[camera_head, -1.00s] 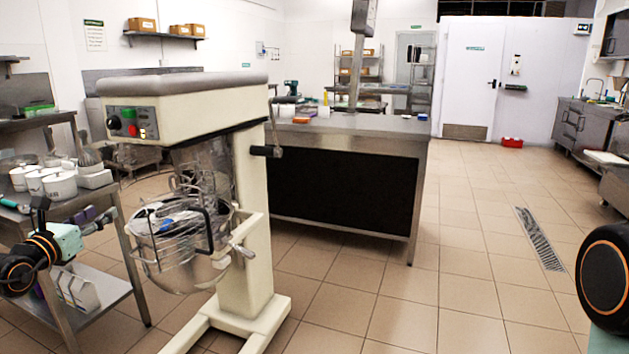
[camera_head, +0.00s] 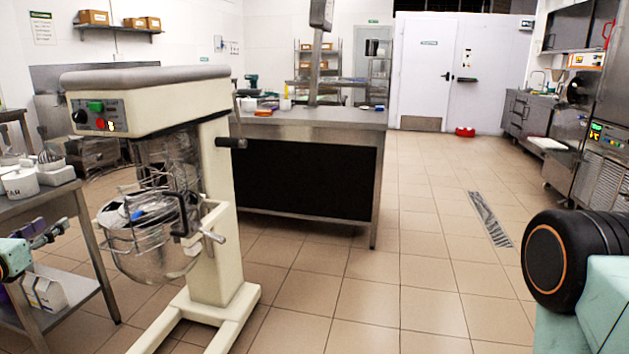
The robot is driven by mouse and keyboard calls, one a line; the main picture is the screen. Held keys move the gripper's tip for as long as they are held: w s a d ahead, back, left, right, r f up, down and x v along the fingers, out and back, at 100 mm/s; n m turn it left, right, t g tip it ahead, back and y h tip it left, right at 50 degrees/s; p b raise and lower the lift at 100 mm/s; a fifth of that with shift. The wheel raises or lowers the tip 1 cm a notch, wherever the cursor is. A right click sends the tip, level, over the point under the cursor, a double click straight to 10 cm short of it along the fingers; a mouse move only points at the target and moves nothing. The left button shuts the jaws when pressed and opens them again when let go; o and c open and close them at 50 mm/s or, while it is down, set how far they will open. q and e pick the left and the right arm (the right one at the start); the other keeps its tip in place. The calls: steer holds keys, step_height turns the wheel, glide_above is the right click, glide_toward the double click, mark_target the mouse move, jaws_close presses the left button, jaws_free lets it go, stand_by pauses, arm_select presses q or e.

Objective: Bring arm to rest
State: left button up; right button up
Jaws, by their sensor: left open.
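My left gripper (camera_head: 56,230) shows at the left edge, in front of the steel side table (camera_head: 85,235). It is small in the picture, with its dark fingers pointing right and apart, and nothing shows between them. The mint-coloured part of my left arm is cut off by the picture's edge. My right arm shows at the lower right as a black rounded joint with an orange ring and mint-coloured links. Its gripper is outside the picture.
A cream floor mixer (camera_head: 228,220) with a wire-guarded bowl (camera_head: 150,240) stands to the right of my left gripper. A steel counter (camera_head: 310,118) stands behind it. White pots (camera_head: 20,183) sit on the side table. The tiled floor at centre right is clear, with a drain grate (camera_head: 490,218).

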arm_select(q)
steer(key=s+d+f+m+g+h, duration=0.1)
steer(key=s+d+f+m+g, duration=0.5)
steer(key=d+f+m, duration=0.35)
steer(key=s+d+f+m+g+h, duration=0.2)
steer(key=s+d+f+m+g, duration=0.4)
steer(key=d+f, duration=0.55)
steer(key=s+d+f+m+g, duration=0.2)
steer(key=s+d+f+m, duration=0.2)
steer(key=s, duration=0.6)
steer(key=s+d+f+m+g, duration=0.2)
steer(key=s+d+f+m, duration=0.2)
steer(key=s+d+m, duration=0.4)
steer(key=s+d+f+m+g+y, duration=0.1)
steer(key=s+d+f+m, duration=0.3)
steer(key=s+m, duration=0.5)
steer(key=s+d, duration=0.2)
steer(key=s, duration=0.1)
steer(key=shift+g, duration=0.4)
arm_select(e)
steer(key=shift+s+d, duration=0.15)
arm_select(q)
steer(key=shift+s, duration=0.1)
